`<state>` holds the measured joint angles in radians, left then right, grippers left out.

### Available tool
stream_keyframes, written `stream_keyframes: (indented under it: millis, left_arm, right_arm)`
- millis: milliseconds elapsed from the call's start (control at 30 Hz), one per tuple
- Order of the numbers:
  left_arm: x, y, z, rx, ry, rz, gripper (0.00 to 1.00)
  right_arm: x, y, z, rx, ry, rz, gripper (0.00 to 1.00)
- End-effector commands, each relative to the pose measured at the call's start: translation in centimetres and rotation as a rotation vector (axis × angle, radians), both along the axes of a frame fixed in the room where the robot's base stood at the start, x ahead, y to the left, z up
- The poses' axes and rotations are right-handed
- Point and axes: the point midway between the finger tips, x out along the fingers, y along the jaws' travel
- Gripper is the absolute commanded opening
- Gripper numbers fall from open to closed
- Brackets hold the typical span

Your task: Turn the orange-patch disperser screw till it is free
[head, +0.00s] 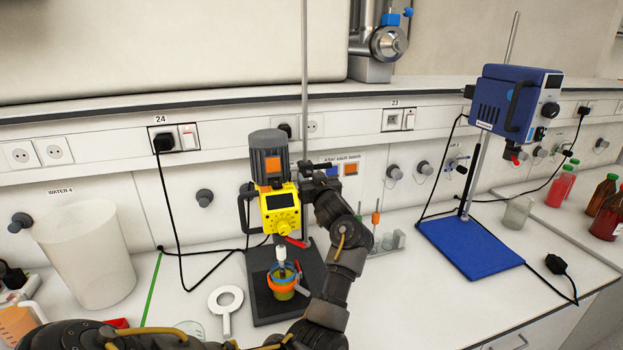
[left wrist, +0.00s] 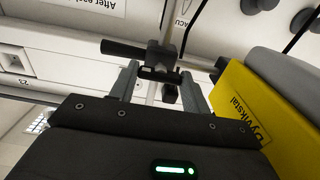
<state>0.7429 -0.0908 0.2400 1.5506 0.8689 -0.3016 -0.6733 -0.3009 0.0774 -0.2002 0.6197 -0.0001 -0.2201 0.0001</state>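The disperser with the orange patch (head: 272,165) has a grey motor and a yellow body, and hangs upright on a thin stand rod (head: 305,80). Its shaft reaches into an orange-and-green cup (head: 283,284). My left gripper (head: 313,180) is just right of the disperser's upper body, by the rod. In the left wrist view, the gripper fingers (left wrist: 162,90) are spread apart. A dark clamp with a black handle (left wrist: 122,48) shows at and beyond the fingertips. I cannot tell whether a finger touches the screw. The yellow body (left wrist: 245,110) is close on the right.
A blue device (head: 515,100) stands on a blue base (head: 470,249) at the right. A large white container (head: 85,255) is at the left. A white ring-shaped tool (head: 226,302) lies left of the black stand base (head: 260,305). A small tube rack (head: 390,240) is behind my arm.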

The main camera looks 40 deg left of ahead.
Motion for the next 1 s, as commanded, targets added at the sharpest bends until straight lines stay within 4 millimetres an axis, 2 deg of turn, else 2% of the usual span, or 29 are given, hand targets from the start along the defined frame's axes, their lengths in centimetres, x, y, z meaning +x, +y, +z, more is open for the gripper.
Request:
stream_keyframes:
  millis: [33,100,467,1000]
  left_arm:
    - [0.0,0.0,0.0,0.000,0.000,-0.001,0.34]
    - [0.0,0.0,0.0,0.000,0.000,-0.001,0.25]
    - [0.0,-0.1,-0.1,-0.036,-0.053,-0.001,0.24]
    - [0.0,-0.1,-0.4,-0.293,-0.425,-0.002,0.24]
  right_arm:
    - [0.0,0.0,0.0,0.000,0.000,0.000,0.36]
    - [0.0,0.0,0.0,0.000,0.000,0.000,0.36]
    - [0.1,0.0,-0.7,0.000,-0.001,0.000,0.36]
    - [0.1,-0.4,-4.7,-0.004,-0.002,0.001,0.36]
